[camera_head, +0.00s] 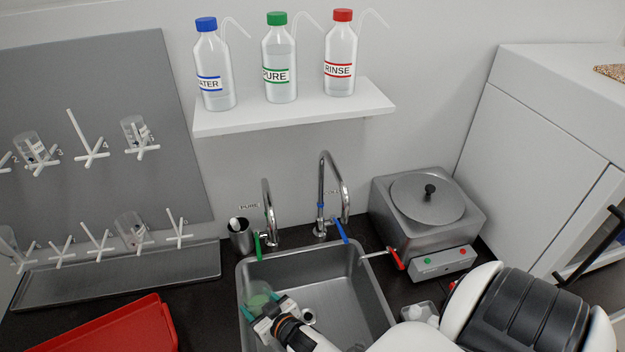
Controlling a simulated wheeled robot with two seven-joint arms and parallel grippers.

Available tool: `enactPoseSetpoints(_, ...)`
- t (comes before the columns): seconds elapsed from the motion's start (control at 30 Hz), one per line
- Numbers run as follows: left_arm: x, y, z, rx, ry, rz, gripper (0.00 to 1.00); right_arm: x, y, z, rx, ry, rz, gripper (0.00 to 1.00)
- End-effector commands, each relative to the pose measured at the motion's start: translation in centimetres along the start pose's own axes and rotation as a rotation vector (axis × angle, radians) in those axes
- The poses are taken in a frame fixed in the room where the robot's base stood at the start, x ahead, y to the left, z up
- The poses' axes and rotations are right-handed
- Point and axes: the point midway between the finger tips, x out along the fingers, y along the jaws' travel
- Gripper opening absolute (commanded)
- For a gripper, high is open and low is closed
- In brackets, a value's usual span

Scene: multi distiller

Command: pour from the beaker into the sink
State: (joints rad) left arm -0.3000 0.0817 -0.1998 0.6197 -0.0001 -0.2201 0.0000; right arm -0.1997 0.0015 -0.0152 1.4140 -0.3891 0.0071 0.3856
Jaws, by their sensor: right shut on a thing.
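The steel sink (345,290) is set in the dark counter below two taps. My right arm comes in from the lower right, and my right gripper (266,307) is over the left part of the sink. It is shut on the beaker (259,299), a small clear vessel with a greenish tint, near the sink's left wall. The gripper partly hides the beaker, so I cannot tell how far it is tilted or whether liquid is flowing. My left gripper is not in view.
A tap with a green lever (268,212) and one with a blue lever (322,200) rise behind the sink. A steel bath (425,215) stands right. A red tray (110,330) lies left. Above are a pegboard (100,120) and a bottle shelf (300,115).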

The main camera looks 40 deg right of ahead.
Motion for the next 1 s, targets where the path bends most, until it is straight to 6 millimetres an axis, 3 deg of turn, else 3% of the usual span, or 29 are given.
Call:
enactPoseSetpoints(0.47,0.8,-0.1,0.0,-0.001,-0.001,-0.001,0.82,0.1,-0.1,-0.7,0.019,-0.015,0.014,0.34)
enactPoseSetpoints(1.0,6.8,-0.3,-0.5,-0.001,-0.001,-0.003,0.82,0.7,-1.1,-4.1,0.217,-0.140,0.092,0.34)
